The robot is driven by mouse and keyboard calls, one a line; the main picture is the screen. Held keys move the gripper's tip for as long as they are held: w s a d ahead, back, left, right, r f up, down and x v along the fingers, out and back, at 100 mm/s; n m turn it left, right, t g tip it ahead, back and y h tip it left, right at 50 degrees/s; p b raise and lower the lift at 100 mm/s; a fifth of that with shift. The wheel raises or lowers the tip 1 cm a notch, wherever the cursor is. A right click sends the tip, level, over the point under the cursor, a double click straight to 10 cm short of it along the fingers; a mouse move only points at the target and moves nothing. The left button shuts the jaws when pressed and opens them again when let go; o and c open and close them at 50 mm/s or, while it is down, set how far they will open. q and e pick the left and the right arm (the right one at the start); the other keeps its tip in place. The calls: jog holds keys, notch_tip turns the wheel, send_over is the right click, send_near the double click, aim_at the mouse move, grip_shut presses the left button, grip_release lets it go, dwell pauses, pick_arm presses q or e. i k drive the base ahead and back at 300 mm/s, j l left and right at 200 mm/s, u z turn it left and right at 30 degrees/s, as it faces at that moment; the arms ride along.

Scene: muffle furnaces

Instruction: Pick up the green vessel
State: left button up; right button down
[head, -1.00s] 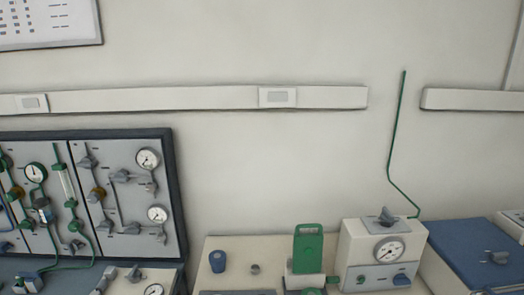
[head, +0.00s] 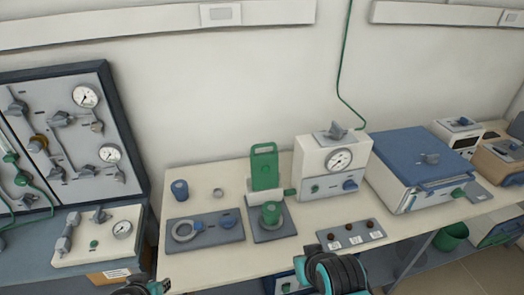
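A green cylindrical vessel (head: 271,213) stands upright on a dark grey plate (head: 275,233) near the middle of the bench. Directly behind it is a taller green block-like piece (head: 265,168) with an opening near its top. My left gripper (head: 140,288) shows only as a small dark and teal part at the bottom edge, left of the vessel. My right gripper (head: 336,274) is a dark ribbed shape with teal parts at the bottom, in front and right of the vessel. Both are apart from the vessel. Their fingertips cannot be made out.
A grey plate (head: 205,236) with a ring and a blue cap lies left of the vessel. A blue-lidded box (head: 413,158) is further right. A green bucket (head: 451,236) sits lower right.

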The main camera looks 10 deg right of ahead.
aim_at(269, 222)
jog(key=i+l, duration=0.35)
jog(key=l, duration=0.15)
jog(key=i+l, duration=0.3)
jog(key=l, duration=0.2)
jog(key=j+u, duration=0.05)
